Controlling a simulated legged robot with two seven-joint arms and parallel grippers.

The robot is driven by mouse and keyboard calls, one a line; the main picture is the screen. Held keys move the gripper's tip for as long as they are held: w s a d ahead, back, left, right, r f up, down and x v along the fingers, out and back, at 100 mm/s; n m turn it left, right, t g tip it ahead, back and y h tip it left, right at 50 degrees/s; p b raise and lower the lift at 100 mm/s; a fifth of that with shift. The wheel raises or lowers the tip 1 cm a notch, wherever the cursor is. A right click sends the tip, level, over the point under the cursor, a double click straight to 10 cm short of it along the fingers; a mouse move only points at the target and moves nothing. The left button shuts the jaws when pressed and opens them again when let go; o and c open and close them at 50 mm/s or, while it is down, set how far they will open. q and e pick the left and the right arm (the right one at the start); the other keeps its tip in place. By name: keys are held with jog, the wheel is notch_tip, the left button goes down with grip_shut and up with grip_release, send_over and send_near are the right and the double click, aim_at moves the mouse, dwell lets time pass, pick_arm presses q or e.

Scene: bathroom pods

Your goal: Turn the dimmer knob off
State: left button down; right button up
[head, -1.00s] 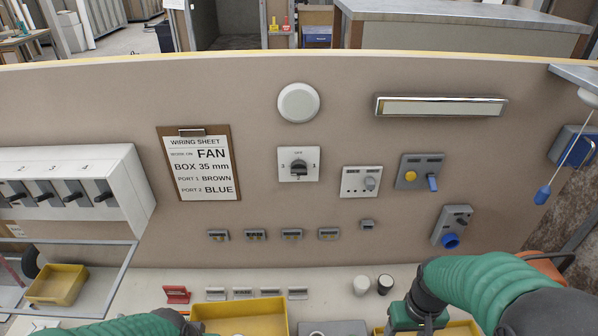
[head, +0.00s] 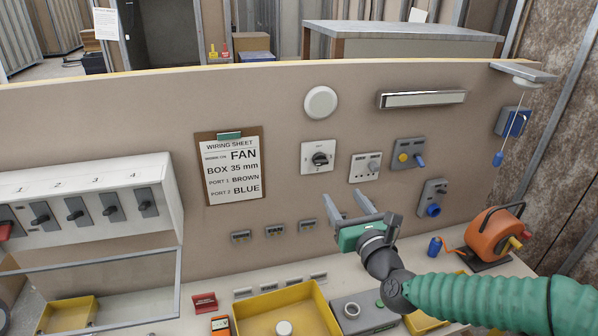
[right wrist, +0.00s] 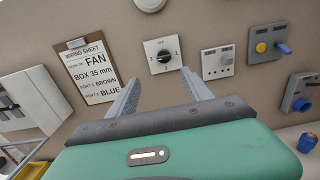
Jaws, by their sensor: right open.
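A white wall plate (head: 358,174) carries a small round grey knob (head: 373,166) that looks like the dimmer knob; its pointer is too small to read. In the right wrist view the plate (right wrist: 217,68) and knob (right wrist: 225,60) sit right of the fingers. To its left is a white plate with a black rotary switch (head: 320,158), marked OFF at the top, seen ahead of the fingertips in the right wrist view (right wrist: 163,55). My right gripper (head: 348,203) is open and empty, below both plates and apart from them. My left gripper is not in view.
The wall panel also holds a grey box with yellow button and blue lever (head: 410,156), a blue-knobbed grey box (head: 433,200) and small label modules (head: 276,230). A yellow bin (head: 312,292) and orange cable reel (head: 494,234) stand on the bench below.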

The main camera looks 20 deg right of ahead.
jog(key=w+d+f, duration=0.1)
jog(key=w+d, duration=0.2)
jog(key=w, duration=0.1)
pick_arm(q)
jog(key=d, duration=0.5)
pick_arm(e)
send_near(322, 156)
jog(key=w+f, duration=0.1)
jog(key=f, duration=0.1)
jog(key=w+a, duration=0.1)
jog(key=w+a+r+p, duration=0.1)
jog(key=w, duration=0.1)
jog(key=w+a+p, duration=0.1)
jog(key=shift+w+a+r, duration=0.1)
jog(key=shift+w+r, duration=0.25)
jog(key=shift+r, duration=0.3)
jog(key=d, duration=0.2)
jog(key=shift+d+f, duration=0.1)
jog(key=shift+d, duration=0.3)
jog(key=shift+d+f, duration=0.1)
jog(key=shift+d, duration=0.25)
jog(key=c, duration=0.7)
jog(key=shift+a, duration=0.4)
grip_shut()
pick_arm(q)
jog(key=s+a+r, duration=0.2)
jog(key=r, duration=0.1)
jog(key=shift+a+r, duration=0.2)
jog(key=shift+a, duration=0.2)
